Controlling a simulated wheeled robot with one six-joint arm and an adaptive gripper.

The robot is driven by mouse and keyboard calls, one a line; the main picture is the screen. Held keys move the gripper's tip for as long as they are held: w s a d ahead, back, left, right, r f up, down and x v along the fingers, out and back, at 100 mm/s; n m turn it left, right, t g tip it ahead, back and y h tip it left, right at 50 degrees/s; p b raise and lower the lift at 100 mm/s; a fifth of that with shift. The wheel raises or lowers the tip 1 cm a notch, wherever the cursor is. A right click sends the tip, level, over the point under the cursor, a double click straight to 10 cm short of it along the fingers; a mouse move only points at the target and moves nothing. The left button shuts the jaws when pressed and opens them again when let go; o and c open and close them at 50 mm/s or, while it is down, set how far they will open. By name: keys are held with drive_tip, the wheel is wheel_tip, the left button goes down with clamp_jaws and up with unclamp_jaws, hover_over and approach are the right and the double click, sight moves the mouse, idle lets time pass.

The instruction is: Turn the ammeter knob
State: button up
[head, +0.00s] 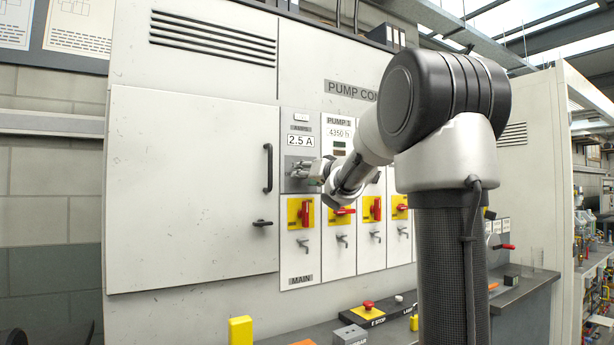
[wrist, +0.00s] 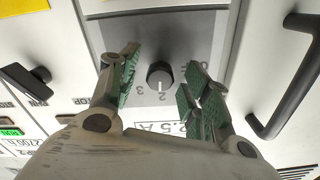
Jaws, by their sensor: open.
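The ammeter knob (wrist: 160,74) is a small round dark knob on a grey plate (wrist: 200,28) with printed numbers. Its white mark points toward the 2 in the wrist view. My gripper (wrist: 163,86) is open, one green-padded finger on each side of the knob, with visible gaps between. The fingers look apart from the knob; how near the tips are to the plate I cannot tell. In the head view, my gripper (head: 308,171) is at the MAIN column below the "2.5 A" display (head: 301,141), and the knob cannot be made out there.
A black door handle (head: 268,168) stands out left of my gripper. Below are red switches on yellow plates (head: 300,212) and small lever handles (head: 303,243). A bench carries an E-stop button (head: 368,306) and a yellow block (head: 240,330). The large cabinet door (head: 185,190) is shut.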

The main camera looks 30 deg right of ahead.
drive_tip(key=shift+s, duration=0.15)
drive_tip(key=shift+s, duration=0.85)
drive_tip(key=s, duration=0.6)
drive_tip(key=shift+d, duration=0.1)
drive_tip(key=shift+c, duration=0.5)
drive_tip(key=shift+w+f, duration=0.1)
drive_tip(key=shift+w, duration=0.1)
drive_tip(key=shift+c, duration=0.3)
drive_tip(key=n, duration=1.6)
drive_tip(key=shift+w+n, duration=0.3)
drive_tip(key=shift+n, duration=0.1)
